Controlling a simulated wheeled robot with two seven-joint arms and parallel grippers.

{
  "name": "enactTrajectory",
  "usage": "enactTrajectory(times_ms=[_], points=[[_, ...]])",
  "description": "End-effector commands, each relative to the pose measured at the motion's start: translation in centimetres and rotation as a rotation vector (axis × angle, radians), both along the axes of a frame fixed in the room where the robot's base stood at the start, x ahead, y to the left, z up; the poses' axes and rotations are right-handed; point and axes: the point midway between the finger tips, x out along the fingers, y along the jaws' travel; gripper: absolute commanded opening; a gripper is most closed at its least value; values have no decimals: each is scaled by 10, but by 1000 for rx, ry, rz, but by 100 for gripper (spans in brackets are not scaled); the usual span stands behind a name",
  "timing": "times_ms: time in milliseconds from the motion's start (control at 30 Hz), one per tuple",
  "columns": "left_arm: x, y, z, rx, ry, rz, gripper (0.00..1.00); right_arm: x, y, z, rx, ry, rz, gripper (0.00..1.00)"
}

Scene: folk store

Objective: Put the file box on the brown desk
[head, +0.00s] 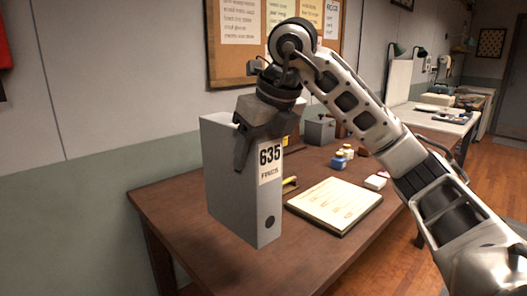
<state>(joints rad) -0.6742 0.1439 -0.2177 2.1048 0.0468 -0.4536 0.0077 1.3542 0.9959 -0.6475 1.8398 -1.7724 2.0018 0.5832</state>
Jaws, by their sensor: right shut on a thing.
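The file box (235,185) is tall and grey, with a white label reading 635 on its spine and a round hole low down. It is upright at the left part of the brown desk (180,216). I cannot tell whether its base touches the desk top. My right gripper (242,150) is shut on the upper part of the file box, coming from above. One finger shows on the near side; the other is hidden. My left gripper is not in view.
A framed sheet or board (335,206) lies on the desk right of the file box. Small jars (341,160) and a grey box (319,131) stand behind. The desk's front left is clear. A white table (432,122) stands farther back.

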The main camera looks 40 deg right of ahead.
Motion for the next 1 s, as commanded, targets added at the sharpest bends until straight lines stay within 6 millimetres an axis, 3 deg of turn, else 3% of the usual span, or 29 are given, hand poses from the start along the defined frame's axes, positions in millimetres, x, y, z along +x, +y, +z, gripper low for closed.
enactTrajectory(times_ms=[100,400,667,1000], points=[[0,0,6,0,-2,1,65,18,-16,-7,3,-5,-4,0],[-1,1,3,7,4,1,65,44,-38,-49,1,-8,-1,0],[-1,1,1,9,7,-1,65,53,-44,-62,2,-9,0,0],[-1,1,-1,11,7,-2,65,56,-47,-96,0,-12,2,0]])
